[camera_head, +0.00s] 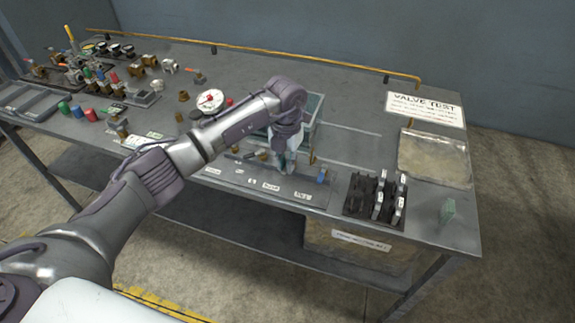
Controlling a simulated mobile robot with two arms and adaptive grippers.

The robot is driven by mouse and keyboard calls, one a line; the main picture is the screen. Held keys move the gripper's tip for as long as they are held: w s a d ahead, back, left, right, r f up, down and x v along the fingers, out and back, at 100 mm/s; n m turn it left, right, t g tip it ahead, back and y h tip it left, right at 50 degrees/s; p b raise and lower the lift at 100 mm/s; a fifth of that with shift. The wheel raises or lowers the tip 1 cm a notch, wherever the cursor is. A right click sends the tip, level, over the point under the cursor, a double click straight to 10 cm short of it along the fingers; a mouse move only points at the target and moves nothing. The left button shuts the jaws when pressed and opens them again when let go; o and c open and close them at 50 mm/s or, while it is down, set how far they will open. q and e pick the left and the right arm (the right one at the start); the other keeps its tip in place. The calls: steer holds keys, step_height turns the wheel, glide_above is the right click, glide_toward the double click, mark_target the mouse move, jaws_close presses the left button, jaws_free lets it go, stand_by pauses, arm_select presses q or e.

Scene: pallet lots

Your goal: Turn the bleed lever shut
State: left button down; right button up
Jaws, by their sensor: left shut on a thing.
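My left arm reaches across the bench, and my left gripper (285,166) points down over the labelled grey strip at the front of the bench. It is shut on a small part that its fingers mostly hide. The bleed lever cannot be told for sure. A yellow upright handle (70,34) stands among the valves at the far left, and a small orange-handled valve (192,72) lies near the back. My left gripper is well away from both. My right gripper is not in view.
A teal-edged bin (314,112) stands behind my gripper. Red, green and blue parts crowd the left. A copper pipe (290,55) runs along the back.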

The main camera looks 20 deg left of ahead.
arm_select(q)
steer(key=m+b, duration=0.1)
steer(key=a+m+b, duration=0.1)
steer(key=m+b, duration=0.1)
steer(key=w+m+b, duration=0.1)
steer(key=m, duration=0.1)
steer(key=shift+a+f+b, duration=0.15)
steer(key=shift+a+b, duration=0.2)
steer(key=shift+a, duration=0.05)
steer(key=m+b, duration=0.2)
steer(key=m, duration=0.1)
steer(key=w+a+m+b, duration=0.1)
steer(key=shift+m, duration=0.4)
steer(key=m+b, duration=0.1)
steer(key=w+m, duration=0.1)
steer(key=m, duration=0.1)
steer(key=shift+a+m+b, duration=0.2)
steer(key=shift+m+b, duration=0.1)
steer(key=shift+b, duration=0.05)
steer(key=shift+w+r+m+b, duration=0.2)
steer(key=shift+w+m, duration=0.1)
steer(key=shift+m, duration=0.5)
steer(key=shift+w+r+m+b, duration=0.15)
steer(key=shift+w+m, duration=0.15)
steer(key=shift+m, duration=0.5)
steer(key=c, duration=1.2)
jaws_free()
steer(key=shift+f, duration=0.15)
step_height(320, 180, up, 12)
